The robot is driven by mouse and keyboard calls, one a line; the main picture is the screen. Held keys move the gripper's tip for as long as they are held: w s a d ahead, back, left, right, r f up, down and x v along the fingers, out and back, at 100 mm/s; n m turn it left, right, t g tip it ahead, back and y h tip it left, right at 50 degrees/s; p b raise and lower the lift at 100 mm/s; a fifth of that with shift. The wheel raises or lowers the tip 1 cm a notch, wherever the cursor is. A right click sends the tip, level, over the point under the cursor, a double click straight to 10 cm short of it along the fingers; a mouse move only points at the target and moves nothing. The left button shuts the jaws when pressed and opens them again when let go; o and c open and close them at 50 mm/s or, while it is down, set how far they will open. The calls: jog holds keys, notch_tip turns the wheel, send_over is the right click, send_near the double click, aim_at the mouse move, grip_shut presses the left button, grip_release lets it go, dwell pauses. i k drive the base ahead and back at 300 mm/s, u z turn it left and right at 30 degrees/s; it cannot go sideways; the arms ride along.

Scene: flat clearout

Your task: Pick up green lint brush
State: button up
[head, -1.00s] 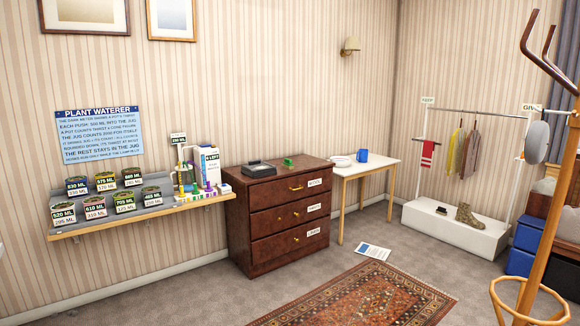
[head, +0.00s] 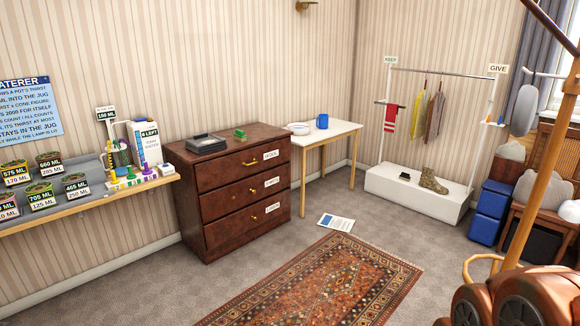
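A small green object (head: 240,134) lies on top of the brown chest of drawers (head: 235,196), right of a dark grey device. It may be the green lint brush, but it is too small to make out its shape. My gripper is not in view, so nothing shows it near the chest.
A white table (head: 336,133) with a blue mug (head: 322,121) stands right of the chest. A patterned rug (head: 320,285) and a paper sheet (head: 336,222) lie on the floor. A wooden coat stand (head: 544,160) rises at the right. A shelf with labelled pots is at left.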

aim_at(238, 135)
jog(key=u, duration=0.2)
jog(key=i, duration=2.25)
jog(key=u, duration=0.65)
jog(key=i, duration=1.8)
jog(key=u, duration=0.6)
jog(key=i, duration=1.2)
jog(key=u, duration=0.15)
